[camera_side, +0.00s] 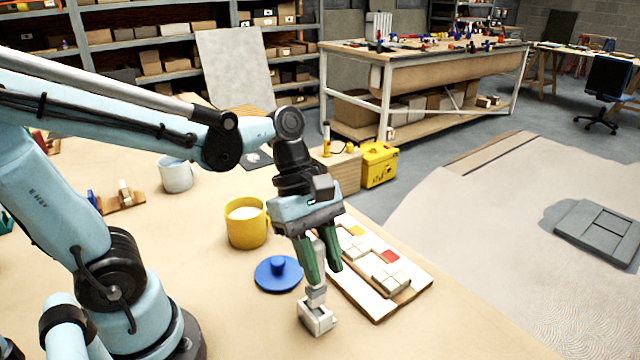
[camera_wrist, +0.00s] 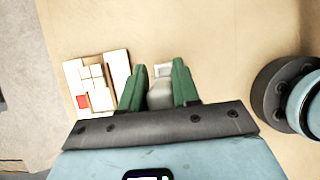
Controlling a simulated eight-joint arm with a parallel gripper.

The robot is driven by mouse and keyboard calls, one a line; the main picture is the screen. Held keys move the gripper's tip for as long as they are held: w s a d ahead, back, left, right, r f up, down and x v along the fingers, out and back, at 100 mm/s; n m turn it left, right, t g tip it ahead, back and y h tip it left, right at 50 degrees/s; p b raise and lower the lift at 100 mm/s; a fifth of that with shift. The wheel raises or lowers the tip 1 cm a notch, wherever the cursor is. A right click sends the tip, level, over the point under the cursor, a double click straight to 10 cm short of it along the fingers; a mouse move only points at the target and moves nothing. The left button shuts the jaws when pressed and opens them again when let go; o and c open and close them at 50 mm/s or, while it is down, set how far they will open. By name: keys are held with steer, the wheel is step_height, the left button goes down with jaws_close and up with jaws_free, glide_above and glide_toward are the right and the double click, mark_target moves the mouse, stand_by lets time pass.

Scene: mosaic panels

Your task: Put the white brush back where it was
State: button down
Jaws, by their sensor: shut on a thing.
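The white brush (camera_side: 317,313) is upright in my gripper (camera_side: 324,271), with its pale grey handle between the two green fingers and its blocky white end pointing down. That end is at or just above the table, and I cannot tell whether it touches. In the wrist view the brush (camera_wrist: 160,95) shows between the fingers of my gripper (camera_wrist: 155,66). The mosaic panel (camera_side: 362,297) lies flat just right of the brush, with white, yellow and red tiles on it. It also shows left of the fingers in the wrist view (camera_wrist: 117,72).
A blue lid-like disc with a knob (camera_side: 279,274) and a yellow mug (camera_side: 246,224) with white contents stand left of my gripper. A grey-white cup (camera_side: 176,175) stands farther back left. A yellow box (camera_side: 379,166) is behind the panel. Bare tabletop (camera_side: 410,335) lies in front.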

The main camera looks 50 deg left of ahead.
steer(key=shift+f, duration=0.25)
steer(key=c, duration=0.8)
jaws_free()
steer(key=shift+r, duration=0.1)
steer(key=shift+r, duration=0.15)
steer(key=v, duration=1.2)
steer(key=w+a+f+m+t+y, duration=0.1)
steer(key=f+m+t, duration=0.1)
steer(key=m, duration=0.4)
steer(key=w+a+f+m+t+y, duration=0.1)
steer(key=f+m+t+y, duration=0.1)
steer(key=f+m, duration=0.2)
steer(key=w+a+f+m+t+y, duration=0.1)
steer(key=f+m+t+y, duration=0.1)
steer(key=m, duration=0.6)
steer(key=shift+w+a+f+t, duration=0.15)
steer(key=shift+w+f+t, duration=0.1)
steer(key=shift+f+t, duration=0.4)
